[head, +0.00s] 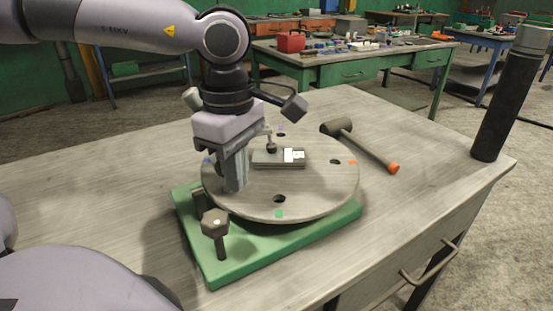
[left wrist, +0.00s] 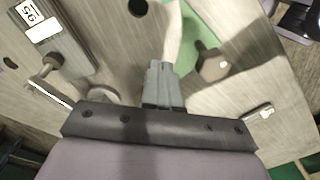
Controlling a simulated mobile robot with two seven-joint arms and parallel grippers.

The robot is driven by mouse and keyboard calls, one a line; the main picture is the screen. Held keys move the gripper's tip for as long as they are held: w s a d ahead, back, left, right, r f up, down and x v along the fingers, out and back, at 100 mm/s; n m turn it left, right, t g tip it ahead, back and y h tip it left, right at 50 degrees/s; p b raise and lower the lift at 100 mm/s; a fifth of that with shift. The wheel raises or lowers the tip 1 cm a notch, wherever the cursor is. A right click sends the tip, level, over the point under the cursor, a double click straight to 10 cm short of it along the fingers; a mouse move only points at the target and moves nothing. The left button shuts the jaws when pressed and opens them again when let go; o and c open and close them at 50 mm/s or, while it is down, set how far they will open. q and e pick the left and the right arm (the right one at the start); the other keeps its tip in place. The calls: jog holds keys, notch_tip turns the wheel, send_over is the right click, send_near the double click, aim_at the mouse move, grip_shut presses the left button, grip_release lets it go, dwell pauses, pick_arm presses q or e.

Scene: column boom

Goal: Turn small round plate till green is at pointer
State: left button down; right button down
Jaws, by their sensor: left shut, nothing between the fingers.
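The round grey plate (head: 310,190) lies on a green base (head: 225,265) on the table. Its green mark (head: 279,213) is at the near rim, beside a dark hole. An orange mark (head: 352,162) is at the right rim and a blue mark (head: 207,161) at the left. My left gripper (head: 236,186) is shut and empty, pointing down at the plate's left part; it also shows in the left wrist view (left wrist: 163,85). I cannot tell whether its tips are in a hole. I cannot make out the pointer for certain. My right gripper is not in view.
A hex-headed post (head: 215,223) stands at the base's near left corner, close to the gripper. A small labelled block (head: 278,158) sits on the plate. A mallet (head: 365,146) lies behind right. A dark column (head: 505,100) stands at the table's right corner. The table's left is clear.

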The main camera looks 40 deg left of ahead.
pick_arm(q)
jog(key=shift+a, duration=0.15)
jog(key=shift+a, duration=0.95)
jog(key=shift+w+a, duration=0.1)
jog(key=shift+a, duration=0.65)
jog(key=shift+w+a, duration=0.2)
jog(key=shift+a, duration=0.75)
